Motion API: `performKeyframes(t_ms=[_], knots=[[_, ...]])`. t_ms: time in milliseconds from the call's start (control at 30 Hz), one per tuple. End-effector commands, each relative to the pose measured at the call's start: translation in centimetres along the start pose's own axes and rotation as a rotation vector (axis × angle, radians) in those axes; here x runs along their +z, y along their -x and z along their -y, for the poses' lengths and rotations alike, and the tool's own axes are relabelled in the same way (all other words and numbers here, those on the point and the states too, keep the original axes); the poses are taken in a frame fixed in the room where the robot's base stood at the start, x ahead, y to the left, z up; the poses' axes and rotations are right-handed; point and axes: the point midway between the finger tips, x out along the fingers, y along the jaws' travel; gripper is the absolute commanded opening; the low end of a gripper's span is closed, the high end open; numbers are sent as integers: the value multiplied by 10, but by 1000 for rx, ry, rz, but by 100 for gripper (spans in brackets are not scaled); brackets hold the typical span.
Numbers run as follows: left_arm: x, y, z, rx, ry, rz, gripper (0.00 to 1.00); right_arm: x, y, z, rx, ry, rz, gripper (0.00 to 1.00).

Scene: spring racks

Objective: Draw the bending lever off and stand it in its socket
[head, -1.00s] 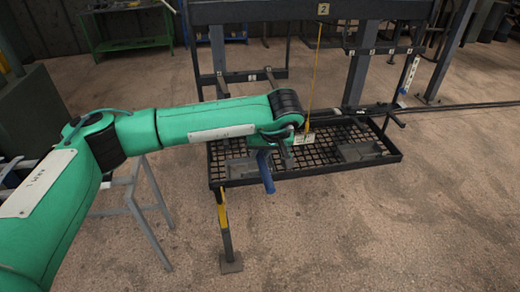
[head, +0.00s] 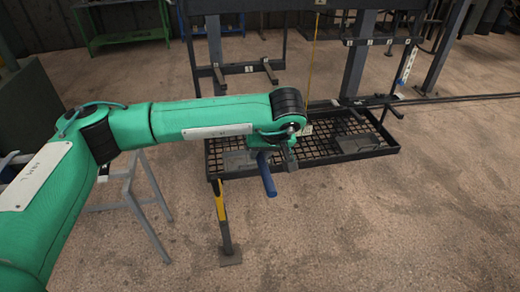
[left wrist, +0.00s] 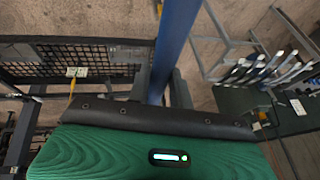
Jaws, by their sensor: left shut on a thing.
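A blue bar, which I take for the bending lever (head: 267,180), hangs slightly tilted in front of the tray's near edge in the head view. My left gripper (head: 278,157) is shut on it, and the wrist hides its upper part. In the left wrist view the blue lever (left wrist: 180,35) runs up and out of the picture from between the jaws (left wrist: 162,88). I cannot tell whether its hidden end touches anything. I cannot make out the lever's socket for certain. My right gripper is not in view.
A black mesh tray (head: 345,154) lies behind the gripper, with a yellow-and-black post (head: 222,205) at its near left corner. A yellow rod (head: 313,65) rises behind. Open floor lies in front.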

Motion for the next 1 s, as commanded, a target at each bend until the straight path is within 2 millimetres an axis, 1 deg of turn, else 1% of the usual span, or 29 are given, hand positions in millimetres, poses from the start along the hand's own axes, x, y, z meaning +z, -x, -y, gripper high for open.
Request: performKeyframes(t_ms=[800, 1000], knots=[[28, 10, 0, 1, -1, -3, 0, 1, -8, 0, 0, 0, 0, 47], [32, 12, 0, 1, 1, -3, 0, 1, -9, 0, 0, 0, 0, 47]])
